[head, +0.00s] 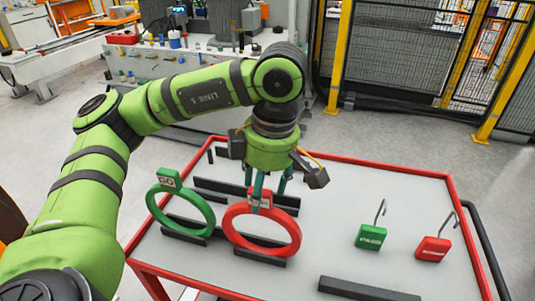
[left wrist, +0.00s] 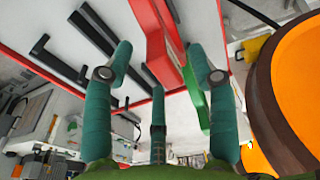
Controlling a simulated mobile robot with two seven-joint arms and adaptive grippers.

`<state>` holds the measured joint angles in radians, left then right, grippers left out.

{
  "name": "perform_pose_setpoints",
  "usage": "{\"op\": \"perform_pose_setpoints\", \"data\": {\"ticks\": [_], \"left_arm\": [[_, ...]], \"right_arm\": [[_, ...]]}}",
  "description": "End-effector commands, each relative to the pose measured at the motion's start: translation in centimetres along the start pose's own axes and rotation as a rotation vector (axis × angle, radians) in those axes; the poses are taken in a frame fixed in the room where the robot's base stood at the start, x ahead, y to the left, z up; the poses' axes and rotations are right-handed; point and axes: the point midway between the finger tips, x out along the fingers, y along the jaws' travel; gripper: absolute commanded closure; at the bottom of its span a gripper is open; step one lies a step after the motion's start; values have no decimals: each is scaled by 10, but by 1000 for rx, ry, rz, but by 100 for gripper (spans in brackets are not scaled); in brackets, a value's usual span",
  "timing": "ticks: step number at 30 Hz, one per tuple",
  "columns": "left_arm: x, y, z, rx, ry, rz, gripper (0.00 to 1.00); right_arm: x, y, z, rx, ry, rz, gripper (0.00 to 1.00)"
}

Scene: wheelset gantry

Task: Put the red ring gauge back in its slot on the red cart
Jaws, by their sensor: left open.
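The red ring gauge (head: 294,236) stands on the red cart (head: 445,172), with its lower edge at a short black slotted bar (head: 258,257). I cannot tell whether it is fully seated. My left gripper (head: 267,190) points down over the ring's top tag, fingers open. In the left wrist view, the red ring gauge (left wrist: 160,45) shows nearly edge-on between the spread teal fingers of the left gripper (left wrist: 160,72), with no clear grip on it. The ring's tag is partly hidden by the fingers. My right gripper is not in view.
A green GO ring gauge (head: 208,214) stands close on the left; it shows behind the red one in the wrist view (left wrist: 194,95). Black bars (head: 225,188) lie behind. Green (head: 371,237) and red (head: 432,249) hooked blocks lie right.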

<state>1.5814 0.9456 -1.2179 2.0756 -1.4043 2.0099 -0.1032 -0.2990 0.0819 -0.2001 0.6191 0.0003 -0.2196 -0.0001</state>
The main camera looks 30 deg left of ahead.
Motion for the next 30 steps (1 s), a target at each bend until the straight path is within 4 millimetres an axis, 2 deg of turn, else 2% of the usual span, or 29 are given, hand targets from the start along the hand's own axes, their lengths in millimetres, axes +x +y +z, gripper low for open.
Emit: {"op": "perform_pose_setpoints", "data": {"ticks": [1, 9, 15, 21, 30], "left_arm": [[-10, 1, 0, 0, -2, 6, 42], [-54, 0, 0, -2, -1, 6, 42], [-81, 0, 0, 0, -1, 4, 42], [-94, 0, 0, -1, 0, 2, 42], [-96, 0, 0, 0, 0, 0, 42]], "right_arm": [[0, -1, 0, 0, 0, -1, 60], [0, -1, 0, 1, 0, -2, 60], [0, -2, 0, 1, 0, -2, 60], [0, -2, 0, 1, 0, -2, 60], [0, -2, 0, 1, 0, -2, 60]]}}
